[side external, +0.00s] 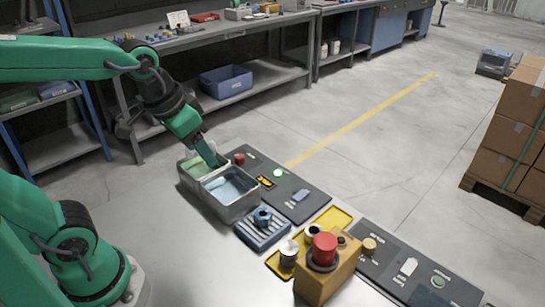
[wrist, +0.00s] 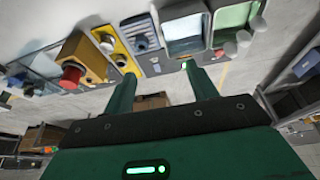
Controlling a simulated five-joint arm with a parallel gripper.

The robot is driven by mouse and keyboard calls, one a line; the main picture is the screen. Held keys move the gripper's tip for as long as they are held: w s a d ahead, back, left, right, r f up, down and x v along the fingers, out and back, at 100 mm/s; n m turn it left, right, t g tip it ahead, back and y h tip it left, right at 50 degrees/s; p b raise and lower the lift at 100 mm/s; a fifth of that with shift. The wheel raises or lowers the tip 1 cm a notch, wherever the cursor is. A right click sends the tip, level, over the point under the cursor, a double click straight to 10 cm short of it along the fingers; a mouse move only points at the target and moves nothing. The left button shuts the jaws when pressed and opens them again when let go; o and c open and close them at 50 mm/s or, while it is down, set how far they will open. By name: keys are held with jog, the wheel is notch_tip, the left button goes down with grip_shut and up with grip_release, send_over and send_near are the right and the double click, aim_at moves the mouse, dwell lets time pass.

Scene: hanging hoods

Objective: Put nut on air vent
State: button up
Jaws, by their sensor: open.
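The air vent looks to be the grey-blue slatted block (side external: 262,236) in front of the metal bin. A dark blue ring-like piece with a dark hole, which looks like the nut (side external: 263,215), sits on top of it. Both show at the top of the wrist view, the slatted block (wrist: 136,24) and the blue piece (wrist: 141,42). My gripper (side external: 210,158) points down over the green-lined compartment of the bin, behind and left of the vent. In the wrist view my gripper (wrist: 157,72) has its fingers apart with nothing between them.
The two-compartment metal bin (side external: 232,212) stands beside the vent. An orange box with a red button (side external: 325,248) and a yellow tray (side external: 335,217) with small parts are nearer. Dark panels (side external: 290,192) with small items lie to the right. The floor beyond is open.

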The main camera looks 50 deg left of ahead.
jog(key=shift+t, duration=0.8)
jog(key=shift+s+a+r, duration=0.1)
jog(key=shift+s+a, duration=0.15)
jog(key=shift+s, duration=0.4)
jog(key=shift+s+a, duration=0.3)
jog(key=shift+s, duration=0.4)
jog(key=shift+s+a+r, duration=0.1)
jog(key=shift+s+a, duration=0.15)
jog(key=shift+s, duration=0.4)
